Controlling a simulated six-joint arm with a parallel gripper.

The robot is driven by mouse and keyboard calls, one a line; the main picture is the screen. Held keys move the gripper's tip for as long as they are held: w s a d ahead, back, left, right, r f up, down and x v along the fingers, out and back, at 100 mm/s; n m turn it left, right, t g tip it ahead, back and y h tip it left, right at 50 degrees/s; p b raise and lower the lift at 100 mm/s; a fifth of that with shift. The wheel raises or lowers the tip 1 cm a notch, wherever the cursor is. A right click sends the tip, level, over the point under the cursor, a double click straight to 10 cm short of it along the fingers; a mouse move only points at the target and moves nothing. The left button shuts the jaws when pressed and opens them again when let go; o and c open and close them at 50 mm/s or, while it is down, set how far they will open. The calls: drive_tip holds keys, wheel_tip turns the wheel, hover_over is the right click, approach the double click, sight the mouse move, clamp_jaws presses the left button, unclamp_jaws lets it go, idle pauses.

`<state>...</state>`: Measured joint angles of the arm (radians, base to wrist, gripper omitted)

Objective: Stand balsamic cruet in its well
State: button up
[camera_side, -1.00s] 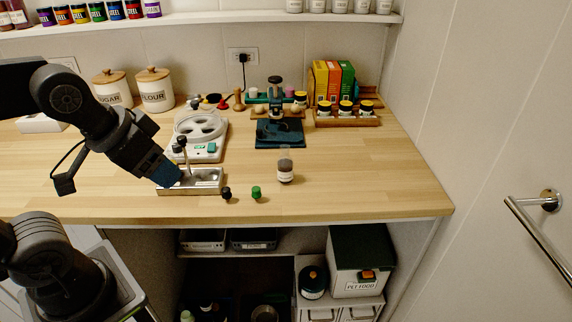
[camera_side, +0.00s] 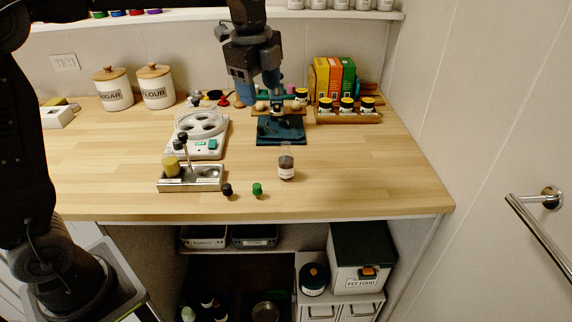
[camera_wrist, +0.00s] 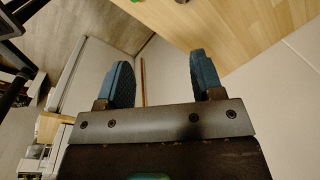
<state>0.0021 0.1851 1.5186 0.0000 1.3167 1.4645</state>
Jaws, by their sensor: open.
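The balsamic cruet (camera_side: 286,163), apparently the small bottle with dark contents and a white label, stands upright on the counter; its label is too small to read. The metal cruet caddy (camera_side: 217,184) is to its left, with a central post handle. A yellow cruet (camera_side: 171,168) stands in the caddy's left well; the right well (camera_side: 209,173) looks empty. A black stopper (camera_side: 227,190) and a green stopper (camera_side: 257,190) are in front. My gripper (camera_side: 256,86) is open and empty, above and behind the cruet; its blue fingers (camera_wrist: 163,75) show in the wrist view.
A white scale-like appliance (camera_side: 209,146) is behind the caddy. A dark teal stand (camera_side: 282,138) is behind the cruet, near my gripper. A wooden rack of jars (camera_side: 347,118) and boxes (camera_side: 333,78) are back right. The right counter is clear.

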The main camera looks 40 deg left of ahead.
drive_tip(key=w+f+m+g, duration=0.1)
drive_tip(key=w+f+m, duration=0.2)
drive_tip(key=w+m, duration=0.25)
hover_over(286, 145)
drive_tip(key=s, duration=0.1)
drive_tip(key=f, duration=0.9)
drive_tip(key=shift+d+f, duration=0.2)
drive_tip(key=shift+d, duration=0.1)
drive_tip(key=shift+w+f, duration=0.2)
drive_tip(key=shift+f, duration=2.4)
clamp_jaws()
